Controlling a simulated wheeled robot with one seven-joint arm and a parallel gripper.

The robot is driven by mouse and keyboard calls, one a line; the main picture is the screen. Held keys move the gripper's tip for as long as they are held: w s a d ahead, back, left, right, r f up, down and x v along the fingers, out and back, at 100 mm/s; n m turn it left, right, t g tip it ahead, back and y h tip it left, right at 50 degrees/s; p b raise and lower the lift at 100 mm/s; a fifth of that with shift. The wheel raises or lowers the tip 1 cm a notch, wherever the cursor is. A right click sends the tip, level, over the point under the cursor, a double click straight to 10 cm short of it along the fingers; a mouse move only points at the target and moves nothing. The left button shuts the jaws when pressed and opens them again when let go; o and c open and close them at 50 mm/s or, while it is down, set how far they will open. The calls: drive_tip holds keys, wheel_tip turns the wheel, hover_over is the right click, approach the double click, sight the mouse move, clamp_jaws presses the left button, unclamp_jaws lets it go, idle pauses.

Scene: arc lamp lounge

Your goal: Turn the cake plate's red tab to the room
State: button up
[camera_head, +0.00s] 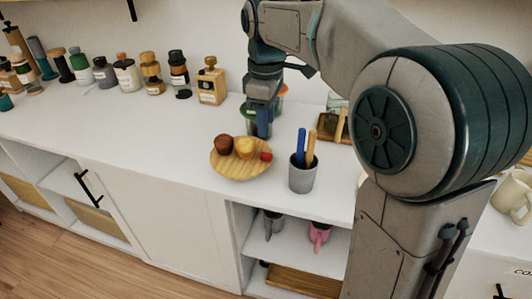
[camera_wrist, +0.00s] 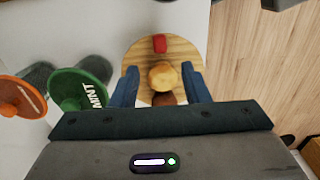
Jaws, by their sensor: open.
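The cake plate (camera_head: 240,174) is a round wooden plate near the front edge of the white sideboard.
A grey cup (camera_head: 303,176) with blue and tan sticks stands close right of the plate. A green MINT lid (camera_wrist: 82,90) and an orange lid (camera_wrist: 20,97) are beside my gripper. Several bottles (camera_head: 127,73) line the wall. The sideboard's left front (camera_head: 130,125) is clear.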

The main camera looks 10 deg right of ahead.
sight(266, 155)
wheel_tip(266, 155, down, 9)
drive_tip(key=shift+b, duration=0.95)
clamp_jaws()
